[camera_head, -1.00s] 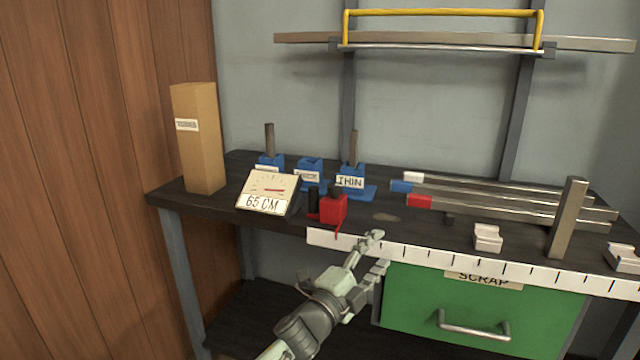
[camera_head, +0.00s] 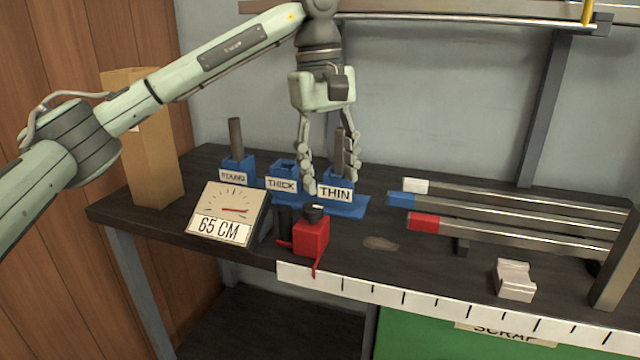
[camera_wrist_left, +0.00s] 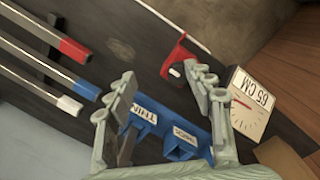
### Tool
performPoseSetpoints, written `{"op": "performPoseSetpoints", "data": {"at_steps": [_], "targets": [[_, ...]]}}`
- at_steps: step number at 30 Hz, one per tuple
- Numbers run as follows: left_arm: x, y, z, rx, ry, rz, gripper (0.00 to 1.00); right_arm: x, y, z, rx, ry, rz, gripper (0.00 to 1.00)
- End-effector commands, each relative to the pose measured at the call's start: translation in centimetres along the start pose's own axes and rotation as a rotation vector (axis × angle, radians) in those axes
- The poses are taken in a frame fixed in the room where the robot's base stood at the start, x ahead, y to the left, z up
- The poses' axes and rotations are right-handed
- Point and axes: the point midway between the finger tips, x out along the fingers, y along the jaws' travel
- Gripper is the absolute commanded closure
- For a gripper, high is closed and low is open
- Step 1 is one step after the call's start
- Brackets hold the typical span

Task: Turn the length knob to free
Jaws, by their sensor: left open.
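A red block (camera_head: 311,238) with a round black knob (camera_head: 313,213) on top and a thin red lever stands at the bench's front edge. Black cylindrical parts (camera_head: 283,222) stand beside it. A dial box (camera_head: 228,212) left of it reads 65 CM. In the left wrist view the red block (camera_wrist_left: 178,66) shows between and beyond the open fingers (camera_wrist_left: 163,82). My right gripper is not in view.
Blue holders for ROUND (camera_head: 236,165) and THICK (camera_head: 282,184) stand behind the dial. Metal bars (camera_head: 510,216) with coloured ends lie at the right. A tall cardboard box (camera_head: 150,160) stands at the left. A white ruler strip (camera_head: 420,305) runs along the front edge.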

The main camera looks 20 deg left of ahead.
Motion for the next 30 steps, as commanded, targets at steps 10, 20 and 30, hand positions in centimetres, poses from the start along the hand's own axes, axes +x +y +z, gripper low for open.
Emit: {"op": "performPoseSetpoints", "data": {"at_steps": [10, 20, 30], "targets": [[0.8, -2.4, -2.1, 0.009, 0.084, -0.077, 0.47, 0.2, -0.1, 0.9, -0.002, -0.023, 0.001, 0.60], [5.1, -2.7, -2.4, 0.007, 0.086, -0.075, 0.47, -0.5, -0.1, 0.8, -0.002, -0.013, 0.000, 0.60], [5.7, -2.7, -2.5, 0.007, 0.086, -0.072, 0.47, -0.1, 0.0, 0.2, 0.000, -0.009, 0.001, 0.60]]}}
